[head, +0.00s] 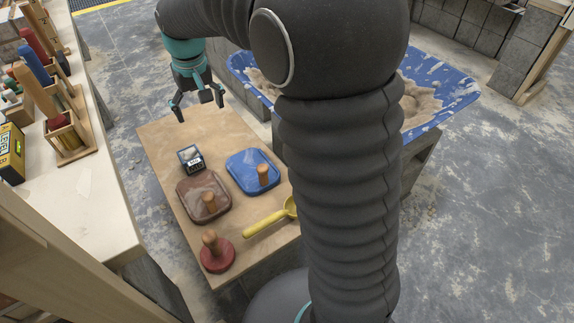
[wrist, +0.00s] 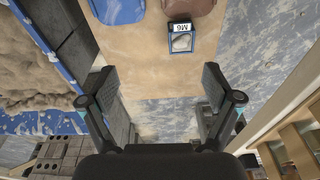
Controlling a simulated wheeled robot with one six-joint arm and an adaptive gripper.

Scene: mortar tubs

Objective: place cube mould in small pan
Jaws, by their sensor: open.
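The cube mould (head: 191,159) is a small dark open box with a white label, standing on a wooden board. In the wrist view the cube mould (wrist: 181,40) shows the label M6 and a pale grey inside. I cannot tell which is the small pan. My gripper (head: 199,107) is open and empty above the board's far end, apart from the mould. Its spread fingers (wrist: 160,98) show in the wrist view.
A red round piece with a wooden knob (head: 217,253) and a yellow scoop (head: 268,222) lie on the near part of the wooden board (head: 165,137). A blue tub (head: 440,108) of mortar is at the right. A bench with tools (head: 95,195) stands left. The board's far end is clear.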

